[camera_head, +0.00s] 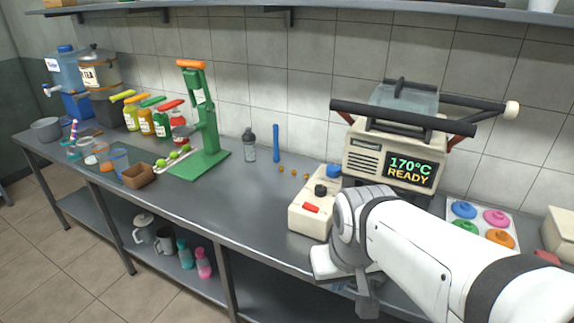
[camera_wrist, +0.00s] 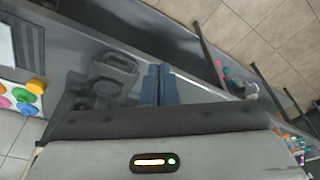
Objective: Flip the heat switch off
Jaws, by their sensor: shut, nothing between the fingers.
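A cream control box (camera_head: 310,218) stands on the steel counter in front of the heater machine. It carries a red switch (camera_head: 311,207), a black knob (camera_head: 320,190) and a blue button (camera_head: 334,171). No label on them is readable, and I cannot tell the red switch's position for sure. The machine's display (camera_head: 409,170) reads "170°C READY". My gripper is at the counter's front edge, just right of the box, its fingers mostly hidden in the head view. In the wrist view my gripper (camera_wrist: 158,72) shows its two bluish fingers together, holding nothing. The control box is not visible there.
A green press (camera_head: 204,130), a grey bottle (camera_head: 249,145) and a blue stick (camera_head: 276,143) stand left of the box. The counter (camera_head: 225,205) between press and box is largely clear.

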